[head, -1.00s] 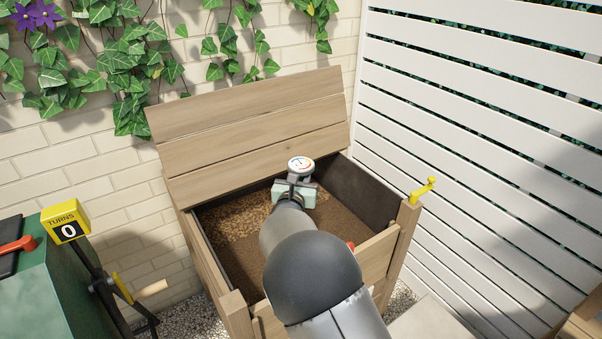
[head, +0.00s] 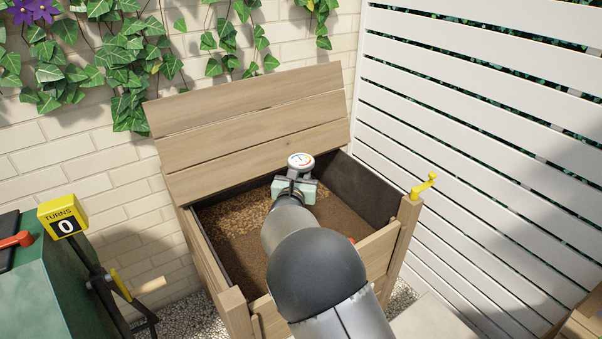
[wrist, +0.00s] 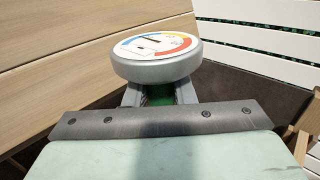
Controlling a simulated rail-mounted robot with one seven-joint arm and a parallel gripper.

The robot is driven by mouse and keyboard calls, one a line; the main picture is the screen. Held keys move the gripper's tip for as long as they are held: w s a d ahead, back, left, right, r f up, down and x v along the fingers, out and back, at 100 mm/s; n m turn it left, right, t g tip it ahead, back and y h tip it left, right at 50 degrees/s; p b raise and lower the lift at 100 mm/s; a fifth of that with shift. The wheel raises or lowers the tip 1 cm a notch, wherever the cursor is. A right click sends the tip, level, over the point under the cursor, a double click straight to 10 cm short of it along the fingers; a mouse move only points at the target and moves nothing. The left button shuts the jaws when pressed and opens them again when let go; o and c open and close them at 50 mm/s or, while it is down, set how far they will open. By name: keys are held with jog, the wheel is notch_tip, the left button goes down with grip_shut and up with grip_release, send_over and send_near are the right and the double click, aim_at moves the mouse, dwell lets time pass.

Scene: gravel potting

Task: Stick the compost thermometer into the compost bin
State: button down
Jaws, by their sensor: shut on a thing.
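The compost thermometer (head: 301,161) has a round white dial with a coloured scale; its dial is large in the wrist view (wrist: 157,50). My gripper (head: 296,181) is shut on it just below the dial, over the inside of the bin. The thermometer's stem is hidden behind my gripper, so I cannot tell whether its tip touches the compost. The wooden compost bin (head: 384,248) stands open with its plank lid (head: 255,125) tilted back. Brown compost (head: 235,240) lies inside, with a lighter coarse patch toward the back left.
A yellow hook-like fitting (head: 424,186) sits on the bin's right corner post. A green machine (head: 50,290) with a yellow "TURNS 0" counter (head: 64,216) and a crank stands at the left. A white slatted fence (head: 480,120) and a brick wall (head: 60,150) close off the back.

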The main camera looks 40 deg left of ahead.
jog(key=shift+f, duration=0.1)
dwell(0.3)
jog(key=shift+f+b, duration=2.2)
jog(key=shift+f, duration=0.5)
jog(key=shift+f+b, duration=1.75)
jog(key=shift+f, duration=0.05)
